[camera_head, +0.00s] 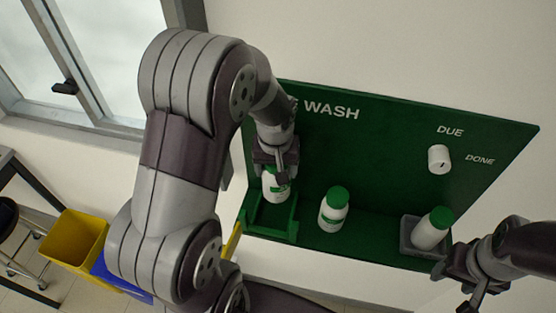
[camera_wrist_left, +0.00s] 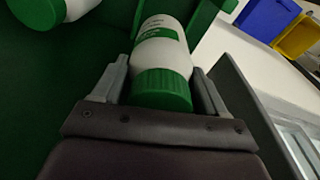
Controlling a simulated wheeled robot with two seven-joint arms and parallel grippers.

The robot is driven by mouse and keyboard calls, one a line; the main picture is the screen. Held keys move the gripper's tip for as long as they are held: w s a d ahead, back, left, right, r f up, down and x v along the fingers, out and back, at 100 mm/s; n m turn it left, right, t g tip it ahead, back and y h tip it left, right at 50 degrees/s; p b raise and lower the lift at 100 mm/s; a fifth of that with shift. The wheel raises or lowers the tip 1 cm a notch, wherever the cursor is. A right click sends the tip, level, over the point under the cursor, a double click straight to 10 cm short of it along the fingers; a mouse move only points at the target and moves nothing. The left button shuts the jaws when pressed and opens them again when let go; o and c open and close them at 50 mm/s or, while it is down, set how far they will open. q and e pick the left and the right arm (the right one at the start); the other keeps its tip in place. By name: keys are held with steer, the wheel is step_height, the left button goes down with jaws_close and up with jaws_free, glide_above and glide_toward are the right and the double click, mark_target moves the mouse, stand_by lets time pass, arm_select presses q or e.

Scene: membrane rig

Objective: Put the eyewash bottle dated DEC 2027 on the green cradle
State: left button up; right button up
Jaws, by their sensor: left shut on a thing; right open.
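My left gripper (camera_head: 275,168) is shut on a white bottle (camera_head: 274,191) with a green cap, held cap toward the gripper. In the left wrist view the same bottle (camera_wrist_left: 162,52) sits between the two fingers; its label print is too small to read. The bottle is at the green cradle (camera_head: 270,228) on the left of the shelf; whether it touches the cradle's floor is hidden. A second white bottle (camera_head: 332,212) with a green cap stands mid-shelf, its date unreadable. A third (camera_head: 430,230) leans in a grey holder (camera_head: 412,242). My right gripper (camera_head: 474,284) is open and empty at lower right.
The green board (camera_head: 390,135) reads WASH, DUE and DONE and carries a white knob (camera_head: 439,158). Yellow (camera_head: 72,240) and blue (camera_head: 125,278) bins stand on the floor at left. Shelf between the bottles is clear.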

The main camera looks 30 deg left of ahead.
arm_select(q)
steer(key=shift+s+a+f, duration=0.2)
steer(key=shift+s+f, duration=0.4)
steer(key=shift+f, duration=0.2)
steer(key=shift+w+f+b, duration=0.15)
steer(key=shift+b, duration=0.15)
steer(key=shift+w+d+f+b, duration=0.1)
steer(key=shift+w+f+b, duration=0.25)
steer(key=shift+f, duration=0.2)
steer(key=shift+w+d+f+b, duration=0.1)
steer(key=shift+w+f+b, duration=0.15)
steer(key=shift+f+b, duration=0.2)
steer(key=f+b, duration=0.1)
steer(key=s+f+b, duration=0.1)
steer(key=f+b, duration=0.1)
steer(key=shift+a+f, duration=0.1)
steer(key=shift+f, duration=0.1)
steer(key=shift+w+f+b, duration=0.35)
steer(key=shift+f+b, duration=0.05)
steer(key=shift+f, duration=0.25)
arm_select(e)
step_height(320, 180, down, 6)
steer(key=shift+f, duration=0.25)
arm_select(q)
steer(key=shift+s+r, duration=0.1)
steer(key=shift+s, duration=0.1)
arm_select(e)
steer(key=shift+s, duration=0.2)
